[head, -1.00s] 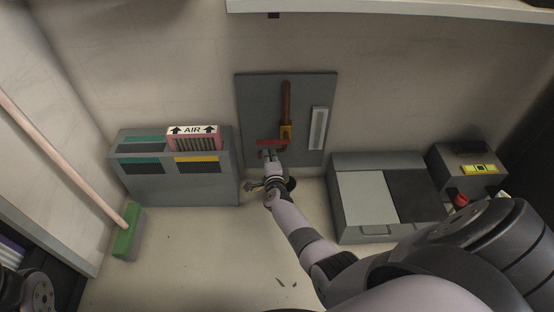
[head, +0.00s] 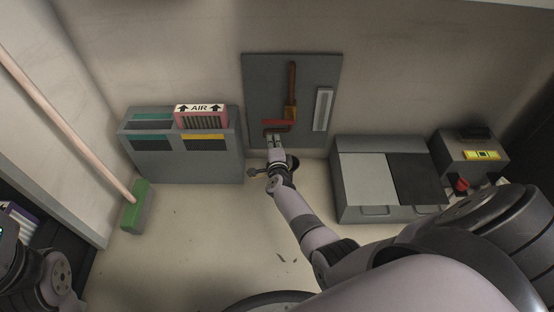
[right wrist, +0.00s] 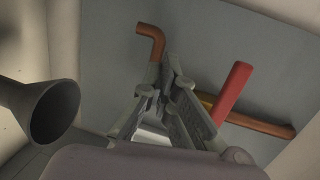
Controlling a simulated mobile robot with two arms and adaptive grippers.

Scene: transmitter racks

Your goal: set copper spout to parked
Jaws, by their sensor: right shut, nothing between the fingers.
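A grey wall panel (head: 264,85) bears the copper spout (head: 292,77), which stands roughly upright above a brass fitting (head: 290,113) in the head view. A red handle (head: 280,125) is below the fitting. In the right wrist view the spout's bent end (right wrist: 150,38) shows at upper left, and the red handle (right wrist: 232,92) sticks up at right. My right gripper (head: 274,138) is shut and empty, close to the red handle; whether it touches is unclear. Its fingers (right wrist: 164,85) hide part of the pipe. My left gripper is not in view.
A grey bin with an AIR box (head: 201,108) stands left of the panel. A grey case (head: 365,178) stands to the right. A green broom (head: 137,205) leans at left. A pale strip (head: 322,109) is on the panel. The floor between is mostly clear.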

